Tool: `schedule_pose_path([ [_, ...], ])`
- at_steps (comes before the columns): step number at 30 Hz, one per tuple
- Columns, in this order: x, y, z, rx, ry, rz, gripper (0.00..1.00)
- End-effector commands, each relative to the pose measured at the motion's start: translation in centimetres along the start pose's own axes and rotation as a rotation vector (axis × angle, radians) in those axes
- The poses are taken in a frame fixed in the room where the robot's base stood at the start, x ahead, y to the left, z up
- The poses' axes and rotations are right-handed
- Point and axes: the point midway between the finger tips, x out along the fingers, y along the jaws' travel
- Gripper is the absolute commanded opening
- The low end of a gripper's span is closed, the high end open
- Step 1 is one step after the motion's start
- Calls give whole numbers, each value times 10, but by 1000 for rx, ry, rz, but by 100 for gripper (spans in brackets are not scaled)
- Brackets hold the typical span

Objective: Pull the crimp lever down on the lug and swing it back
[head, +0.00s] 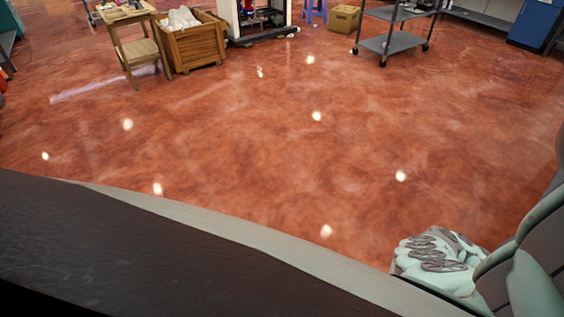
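No crimp lever and no lug can be made out in the head view. My gripper is not in view, so I cannot tell whether it holds anything. A small wooden table or chair (141,48) at the upper left has small items on top, too small to tell apart.
A wooden crate (190,47) holds pale crumpled material. Beyond are a white-framed cabinet (233,22), a cardboard box (344,19), a grey wheeled cart (393,42) and a blue cabinet (533,24). A dark, pale-edged surface (150,250) fills the lower left. The red floor (260,140) between is clear.

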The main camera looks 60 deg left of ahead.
Motion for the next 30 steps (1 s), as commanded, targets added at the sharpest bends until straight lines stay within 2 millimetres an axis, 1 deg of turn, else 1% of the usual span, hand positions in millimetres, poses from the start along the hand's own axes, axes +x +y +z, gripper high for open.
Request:
schedule_pose_path([
  [2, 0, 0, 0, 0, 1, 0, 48],
  [3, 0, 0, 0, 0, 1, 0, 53],
  [18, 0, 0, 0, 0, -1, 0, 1],
  [30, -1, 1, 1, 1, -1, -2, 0],
])
